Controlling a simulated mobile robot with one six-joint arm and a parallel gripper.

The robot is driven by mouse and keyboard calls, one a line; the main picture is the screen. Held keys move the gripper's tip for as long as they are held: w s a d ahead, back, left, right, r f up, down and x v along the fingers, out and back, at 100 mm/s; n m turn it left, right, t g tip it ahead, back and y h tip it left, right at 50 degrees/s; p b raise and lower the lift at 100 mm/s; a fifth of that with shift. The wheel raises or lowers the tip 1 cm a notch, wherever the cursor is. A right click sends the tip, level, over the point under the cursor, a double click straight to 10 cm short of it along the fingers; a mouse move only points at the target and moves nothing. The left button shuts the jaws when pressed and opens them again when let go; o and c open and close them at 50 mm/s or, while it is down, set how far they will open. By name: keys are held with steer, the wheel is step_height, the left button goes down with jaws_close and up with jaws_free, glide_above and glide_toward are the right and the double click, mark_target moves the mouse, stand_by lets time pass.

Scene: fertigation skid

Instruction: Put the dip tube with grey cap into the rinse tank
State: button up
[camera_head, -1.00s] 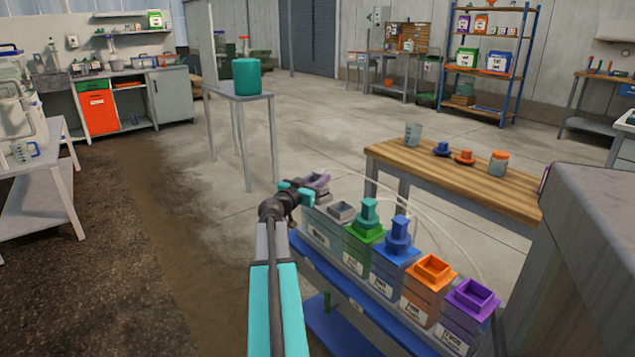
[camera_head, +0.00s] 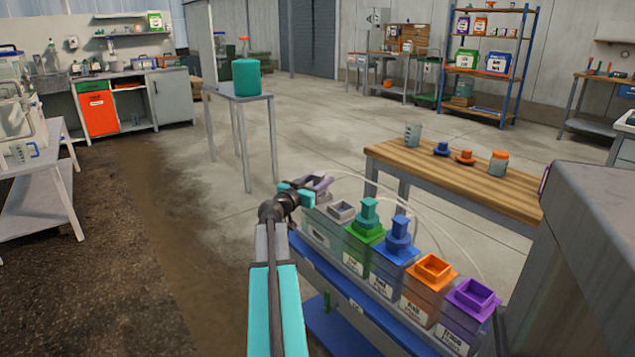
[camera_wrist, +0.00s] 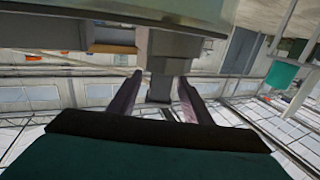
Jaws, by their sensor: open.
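My gripper (camera_head: 320,184) is at the far left end of the tank row, above the grey tank end. It is open. In the wrist view, the narrow end of a stepped grey piece (camera_wrist: 160,88), seemingly the grey cap of the dip tube, lies between the spread fingertips. I cannot tell whether they touch it. The grey tank (camera_head: 317,233), seemingly the rinse tank, has a label and a square grey collar (camera_head: 341,211) on top. My gripper partly hides the far end, so I cannot tell how the dip tube sits there.
The green tank (camera_head: 355,257) and blue tank (camera_head: 385,275) have plugs standing in them. The orange tank (camera_head: 426,293) and purple tank (camera_head: 463,318) have open collars. A wooden table (camera_head: 460,180) stands behind to the right.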

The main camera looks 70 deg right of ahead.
steer(key=shift+a, duration=0.15)
steer(key=v, duration=1.3)
steer(key=shift+a+p, duration=0.25)
steer(key=shift+p, duration=0.2)
steer(key=shift+w, duration=0.15)
